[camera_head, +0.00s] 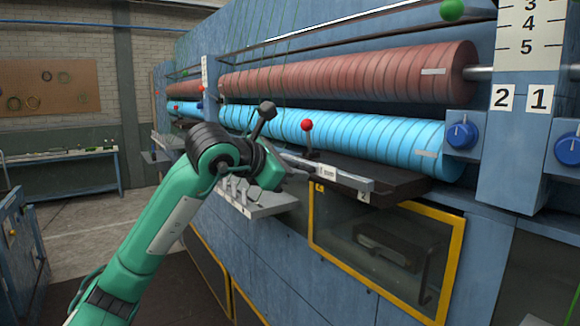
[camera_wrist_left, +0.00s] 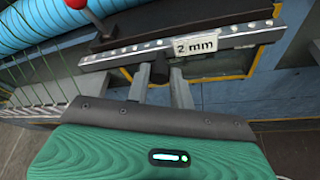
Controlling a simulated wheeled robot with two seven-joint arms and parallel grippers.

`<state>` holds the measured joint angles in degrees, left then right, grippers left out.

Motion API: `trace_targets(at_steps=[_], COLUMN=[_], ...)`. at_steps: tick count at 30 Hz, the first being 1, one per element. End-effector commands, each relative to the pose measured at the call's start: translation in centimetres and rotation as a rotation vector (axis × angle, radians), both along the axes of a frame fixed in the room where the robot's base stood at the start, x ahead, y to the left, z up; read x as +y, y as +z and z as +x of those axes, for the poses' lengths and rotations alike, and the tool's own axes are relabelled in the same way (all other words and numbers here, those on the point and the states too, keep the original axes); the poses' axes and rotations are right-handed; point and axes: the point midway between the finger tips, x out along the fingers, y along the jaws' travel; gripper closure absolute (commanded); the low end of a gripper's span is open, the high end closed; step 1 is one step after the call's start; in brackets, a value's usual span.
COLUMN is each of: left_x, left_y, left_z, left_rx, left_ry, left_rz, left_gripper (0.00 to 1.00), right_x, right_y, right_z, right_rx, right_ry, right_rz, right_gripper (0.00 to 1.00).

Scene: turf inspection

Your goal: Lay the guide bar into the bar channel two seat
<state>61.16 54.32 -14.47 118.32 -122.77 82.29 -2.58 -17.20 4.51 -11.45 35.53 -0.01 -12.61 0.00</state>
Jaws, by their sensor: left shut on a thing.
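The guide bar (camera_head: 352,181) is a long grey bar with a "2 mm" tag, in front of the machine. In the left wrist view the guide bar (camera_wrist_left: 235,37) runs across the top, with bright studs along it. My left gripper (camera_head: 284,165) is shut on the dark round grip below the bar; its fingers (camera_wrist_left: 160,80) stand either side of that grip. A dark ledge (camera_head: 400,184) with a "2" label (camera_head: 363,197) lies just behind and below the bar. Whether the bar touches the ledge or sits in a channel, I cannot tell. My right gripper is out of view.
A red-knobbed lever (camera_head: 307,126) stands behind the bar. Blue (camera_head: 400,145) and red-brown (camera_head: 400,75) rollers run above. A grey rack (camera_head: 262,203) juts out left of the bar. A yellow-framed window (camera_head: 385,255) is below. Open floor (camera_head: 90,215) is at left.

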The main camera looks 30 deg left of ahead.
Motion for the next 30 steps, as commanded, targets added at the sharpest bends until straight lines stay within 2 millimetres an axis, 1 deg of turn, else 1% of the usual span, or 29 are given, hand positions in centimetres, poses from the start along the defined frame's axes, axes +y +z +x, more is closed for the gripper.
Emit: trace_targets(at_steps=[30], left_x=[-1.2], left_y=[0.1], left_z=[2.9], left_rx=[-0.001], left_ry=[0.001], left_rz=[-0.001], left_gripper=[1.0], right_x=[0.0], right_y=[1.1], right_z=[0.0], right_rx=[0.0], right_ry=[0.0], right_rz=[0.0], right_gripper=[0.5])
